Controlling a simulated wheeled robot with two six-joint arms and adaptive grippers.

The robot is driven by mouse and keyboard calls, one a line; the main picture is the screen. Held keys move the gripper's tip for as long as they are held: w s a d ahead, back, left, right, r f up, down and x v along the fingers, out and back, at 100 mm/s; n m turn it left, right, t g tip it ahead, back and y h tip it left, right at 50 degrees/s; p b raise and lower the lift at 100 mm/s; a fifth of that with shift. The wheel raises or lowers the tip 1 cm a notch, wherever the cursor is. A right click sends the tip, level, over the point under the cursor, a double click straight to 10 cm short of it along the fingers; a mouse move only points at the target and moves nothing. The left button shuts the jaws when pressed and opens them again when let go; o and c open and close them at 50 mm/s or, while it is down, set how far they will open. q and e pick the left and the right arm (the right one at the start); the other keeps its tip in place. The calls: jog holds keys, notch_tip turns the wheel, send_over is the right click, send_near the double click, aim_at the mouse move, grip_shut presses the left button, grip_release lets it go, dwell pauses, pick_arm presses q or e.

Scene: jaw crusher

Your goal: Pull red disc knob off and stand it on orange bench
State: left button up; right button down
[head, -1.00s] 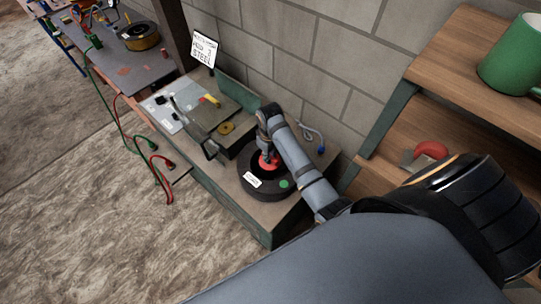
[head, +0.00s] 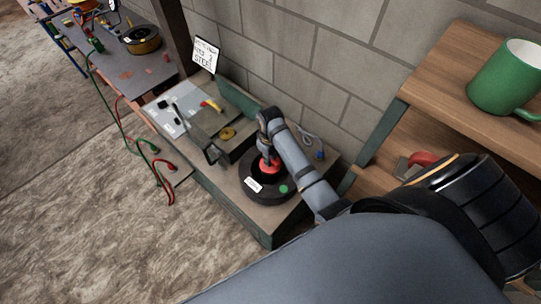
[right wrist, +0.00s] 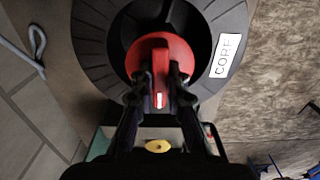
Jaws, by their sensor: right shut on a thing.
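The red disc knob (right wrist: 172,48) has an upright grip bar and sits over the dark centre of a black ring-shaped part (right wrist: 100,60) labelled CORE. My right gripper (right wrist: 160,88) is shut on the bar, one finger on each side. In the head view the red knob (head: 270,166) shows just below the gripper, over the black ring (head: 264,190); I cannot tell whether it is still seated. A grey-topped bench (head: 119,66) with orange-red parts along its edge stands at the upper left. My left gripper is not in view.
A small machine (head: 218,125) with a yellow disc stands left of the ring, on the same bench top. A STEEL sign (head: 205,54) stands behind it. A wooden shelf (head: 455,75) with a green mug (head: 500,80) is at right. Green and red cables hang at left.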

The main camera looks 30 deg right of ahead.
jog(key=shift+w+r+p, duration=0.1)
jog(key=shift+r+p, duration=1.2)
jog(key=shift+r, duration=0.2)
jog(key=shift+f, duration=0.1)
